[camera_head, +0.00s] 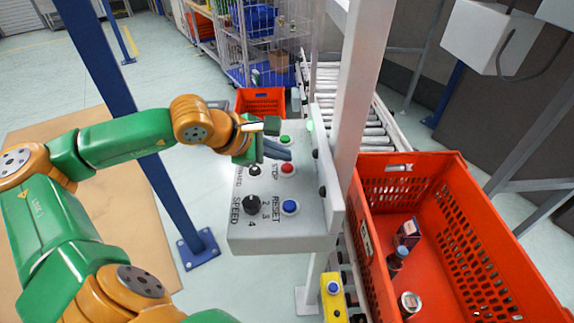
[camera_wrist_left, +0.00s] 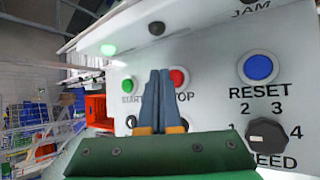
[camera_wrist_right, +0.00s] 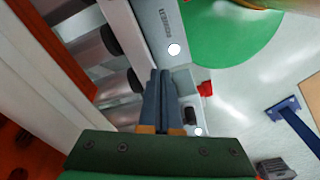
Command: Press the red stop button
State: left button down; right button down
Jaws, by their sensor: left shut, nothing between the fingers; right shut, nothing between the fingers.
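My left gripper (camera_head: 287,153) is shut and empty over the panel, between the green button (camera_head: 285,140) and the red one in the head view. In the left wrist view its closed fingertips (camera_wrist_left: 160,72) lie just left of the red button (camera_wrist_left: 178,78) and overlap its left edge. I cannot tell whether they touch the panel. My right gripper (camera_wrist_right: 160,74) is shut and empty in the right wrist view; the head view does not show it.
A blue RESET button (camera_head: 290,207) and a black SPEED knob (camera_head: 252,201) share the panel. A white post (camera_head: 362,80) rises beside it. A large orange tote (camera_head: 405,162) with several items stands right. Conveyor rollers (camera_head: 372,122) run behind.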

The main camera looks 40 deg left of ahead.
aim_at(282, 168)
jog(key=shift+f, duration=0.15)
pick_arm(q)
jog(key=shift+f+b, duration=0.4)
jog(key=shift+b, duration=0.25)
pick_arm(e)
jog(key=shift+f, duration=0.5)
pick_arm(q)
jog(key=shift+f+b, duration=0.5)
jog(key=shift+b, duration=0.1)
pick_arm(e)
jog(key=shift+f, duration=0.6)
pick_arm(q)
jog(key=shift+r, duration=0.1)
jog(key=shift+r+p, duration=0.7)
jog(key=shift+r, duration=0.1)
pick_arm(e)
jog(key=shift+r, duration=0.7)
pick_arm(q)
jog(key=shift+r, duration=0.1)
pick_arm(e)
jog(key=shift+r, duration=0.1)
